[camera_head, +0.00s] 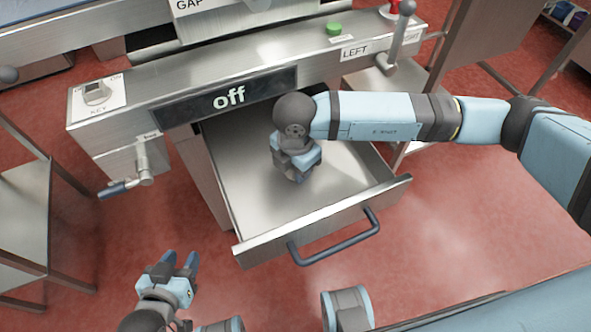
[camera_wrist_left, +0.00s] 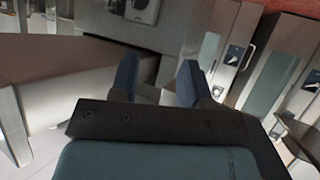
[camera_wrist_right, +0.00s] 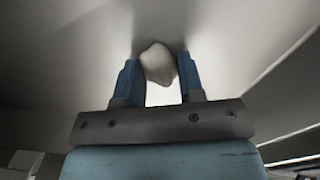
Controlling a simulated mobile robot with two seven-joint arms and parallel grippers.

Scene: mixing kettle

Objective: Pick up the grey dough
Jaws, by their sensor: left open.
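The grey dough (camera_wrist_right: 158,64) is a small, pale, rounded lump in the right wrist view. It shows between the fingertips of my right gripper (camera_wrist_right: 158,72), with the drawer floor behind it. The fingers stand apart on either side of it; I cannot tell whether they touch it. In the head view my right gripper (camera_head: 297,176) points down into the open drawer (camera_head: 345,180), and the dough is hidden beneath it. My left gripper (camera_head: 181,257) is open and empty in front of the machine, left of the drawer. Its fingers also show in the left wrist view (camera_wrist_left: 158,78).
The drawer's front wall and blue-grey handle (camera_head: 335,240) face me. The machine's panel with the "off" display (camera_head: 228,97) stands behind. A lever (camera_head: 400,35) rises at the back right. A metal table (camera_head: 25,215) is at left.

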